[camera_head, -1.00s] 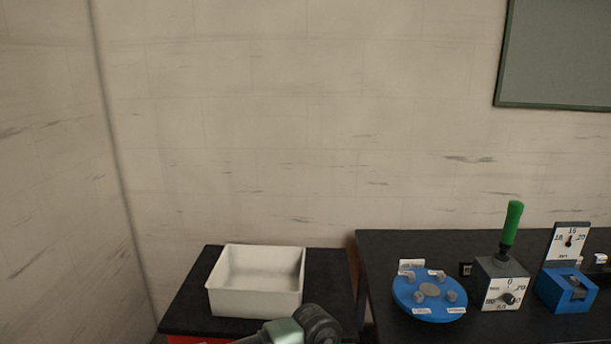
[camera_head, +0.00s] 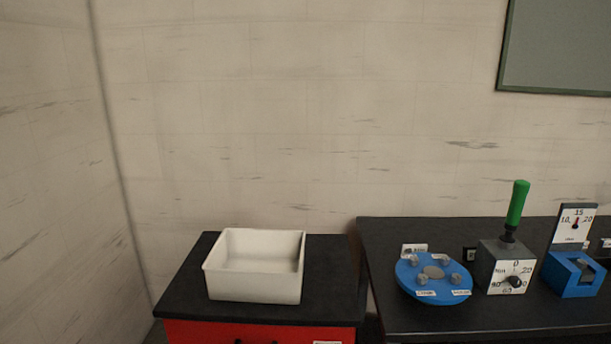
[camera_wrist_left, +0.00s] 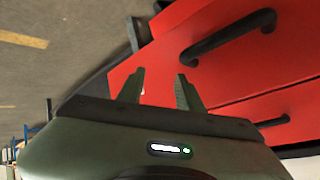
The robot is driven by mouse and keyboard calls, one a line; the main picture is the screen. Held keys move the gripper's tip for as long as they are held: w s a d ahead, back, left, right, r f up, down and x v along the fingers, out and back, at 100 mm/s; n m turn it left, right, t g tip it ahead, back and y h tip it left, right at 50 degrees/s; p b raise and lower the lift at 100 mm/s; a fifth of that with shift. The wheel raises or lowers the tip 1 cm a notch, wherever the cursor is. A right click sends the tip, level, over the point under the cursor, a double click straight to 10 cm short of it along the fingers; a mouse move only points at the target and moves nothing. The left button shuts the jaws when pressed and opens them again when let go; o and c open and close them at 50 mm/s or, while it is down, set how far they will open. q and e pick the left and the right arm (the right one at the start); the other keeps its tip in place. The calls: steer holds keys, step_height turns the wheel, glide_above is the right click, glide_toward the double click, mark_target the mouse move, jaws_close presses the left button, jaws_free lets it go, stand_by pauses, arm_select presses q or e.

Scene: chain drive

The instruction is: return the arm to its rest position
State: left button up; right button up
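My left gripper (camera_wrist_left: 160,92) shows in the left wrist view with its two fingers spread apart and nothing between them. It is in front of the red drawer cabinet (camera_wrist_left: 235,55), which has black handles. In the head view no arm or gripper of mine is visible. My right gripper is in neither view.
A white open bin (camera_head: 253,288) stands on the black-topped red cabinet (camera_head: 250,331). On the dark table (camera_head: 480,318) to the right are a blue disc with grey pegs (camera_head: 433,279), a dial box with a green handle (camera_head: 510,266) and a blue block with a gauge (camera_head: 573,273).

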arm_select(q)
steer(key=s+a+f+n+g+y, duration=0.1)
steer(key=s+a+f+n+g, duration=0.1)
steer(key=s, duration=0.9)
steer(key=s+a+f+n+g+y+b, duration=0.1)
steer(key=s+a+f+n+g+y, duration=0.1)
steer(key=s+a+f, duration=0.5)
steer(key=s+a+f+n+g+y, duration=0.1)
steer(key=s+a+f+n+g, duration=0.3)
steer(key=s, duration=1.2)
step_height(320, 180, down, 2)
steer(key=shift+a+f+n+y+b, duration=0.2)
steer(key=shift+a+n+y+b, duration=0.05)
steer(key=shift+n+y+b, duration=0.15)
